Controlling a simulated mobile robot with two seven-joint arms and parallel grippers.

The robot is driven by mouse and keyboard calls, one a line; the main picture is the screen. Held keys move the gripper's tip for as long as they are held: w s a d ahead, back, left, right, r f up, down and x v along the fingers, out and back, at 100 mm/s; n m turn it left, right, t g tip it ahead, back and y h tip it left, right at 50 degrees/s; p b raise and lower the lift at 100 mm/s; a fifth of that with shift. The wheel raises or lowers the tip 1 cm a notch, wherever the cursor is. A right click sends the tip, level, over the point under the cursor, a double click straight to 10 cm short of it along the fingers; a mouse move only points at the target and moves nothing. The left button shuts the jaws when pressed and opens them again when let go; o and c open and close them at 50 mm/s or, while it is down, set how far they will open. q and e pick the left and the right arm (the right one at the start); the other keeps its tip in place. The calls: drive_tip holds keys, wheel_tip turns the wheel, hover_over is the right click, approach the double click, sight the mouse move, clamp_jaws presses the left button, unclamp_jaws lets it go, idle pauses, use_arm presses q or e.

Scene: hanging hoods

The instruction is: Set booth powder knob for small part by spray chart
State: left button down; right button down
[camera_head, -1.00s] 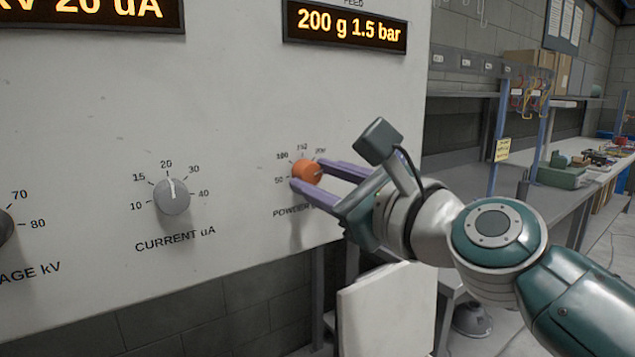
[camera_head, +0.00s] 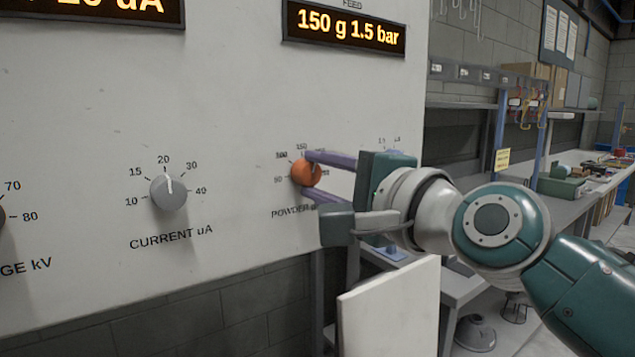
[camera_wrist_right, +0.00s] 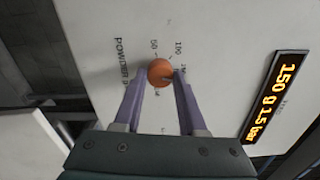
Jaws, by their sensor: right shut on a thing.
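The orange powder knob (camera_head: 305,173) is on the pale control panel (camera_head: 230,90), with a scale marked 50, 100, 150 and more around it. My right gripper (camera_head: 309,176) is shut on the knob, one purple finger above it and one below. The right wrist view also shows the knob (camera_wrist_right: 160,72) between the two fingers (camera_wrist_right: 160,82). The feed display (camera_head: 345,27) reads 150 g 1.5 bar; it also shows in the wrist view (camera_wrist_right: 275,97). The spray chart cannot be made out. My left gripper is not in view.
A grey current knob (camera_head: 168,192) points near 20 on the same panel. A white board (camera_head: 390,310) stands below my right gripper. A workbench (camera_head: 535,215) with a green box (camera_head: 561,186) lies to the right.

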drive_tip(key=n+b, duration=0.1)
drive_tip(key=n, duration=0.4)
drive_tip(key=shift+n, duration=0.3)
drive_tip(key=n, duration=0.3)
drive_tip(key=shift+n, duration=0.3)
drive_tip(key=n, duration=0.2)
drive_tip(key=shift+r+n, duration=0.1)
drive_tip(key=shift+n, duration=0.3)
drive_tip(key=n, duration=1)
drive_tip(key=shift+n, duration=0.8)
drive_tip(key=shift+s, duration=0.1)
drive_tip(key=shift+c, duration=2.3)
unclamp_jaws()
